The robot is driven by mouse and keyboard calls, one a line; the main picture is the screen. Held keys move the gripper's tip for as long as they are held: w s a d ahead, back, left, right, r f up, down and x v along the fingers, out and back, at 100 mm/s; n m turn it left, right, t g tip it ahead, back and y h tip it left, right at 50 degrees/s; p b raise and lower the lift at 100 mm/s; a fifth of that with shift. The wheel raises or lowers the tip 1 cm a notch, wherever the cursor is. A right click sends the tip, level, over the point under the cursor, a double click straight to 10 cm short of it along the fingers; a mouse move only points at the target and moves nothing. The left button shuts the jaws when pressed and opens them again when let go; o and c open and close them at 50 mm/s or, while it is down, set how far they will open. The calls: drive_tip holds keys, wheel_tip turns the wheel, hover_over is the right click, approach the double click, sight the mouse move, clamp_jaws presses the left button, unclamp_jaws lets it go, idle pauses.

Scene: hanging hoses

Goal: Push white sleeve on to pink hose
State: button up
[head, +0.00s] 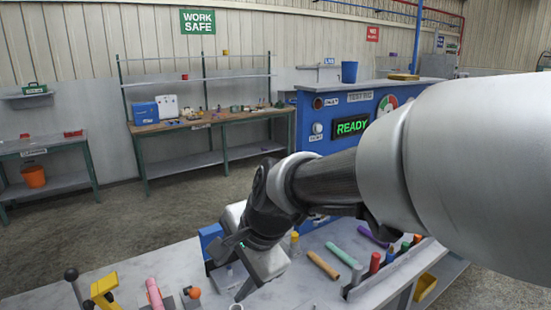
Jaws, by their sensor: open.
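A pink hose (154,293) stands up at the lower left of the bench, its lower end cut off by the picture's bottom edge. My gripper (226,283) is open and points down over the bench, to the right of the pink hose and apart from it. A small pale round rim (236,307) shows at the bottom edge just below the gripper. It may be the white sleeve, but too little of it is visible to tell. I see nothing clearly held between the fingers.
A yellow clamp-like fixture (104,288) and a black-knobbed lever (72,277) stand left of the pink hose. An orange knob (194,293) stands just right of it. Orange (323,265), green (342,255) and purple (372,236) tubes lie right of my gripper, near a rack with several colored pieces.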

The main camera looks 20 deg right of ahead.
drive_tip(key=w+f+m, duration=0.7)
drive_tip(key=f+m, duration=0.1)
drive_tip(key=m, duration=0.1)
drive_tip(key=m+h+b, duration=0.2)
drive_tip(key=m, duration=0.9)
approach(236, 309)
drive_tip(key=b, duration=0.1)
drive_tip(key=f+b, duration=0.1)
drive_tip(key=b, duration=0.1)
drive_tip(key=w+f+b, duration=0.1)
drive_tip(key=shift+a+f+g+b, duration=0.15)
drive_tip(key=shift+a+g+b, duration=0.15)
drive_tip(key=shift+a, duration=0.05)
drive_tip(key=x, duration=0.1)
drive_tip(key=b+x, duration=0.1)
drive_tip(key=x, duration=0.2)
drive_tip(key=shift+s+d+f+b, duration=0.15)
drive_tip(key=shift+s+f+b, duration=0.1)
drive_tip(key=shift+b, duration=0.15)
drive_tip(key=shift+w+f, duration=0.25)
drive_tip(key=shift+f, duration=0.1)
drive_tip(key=c, duration=1.2)
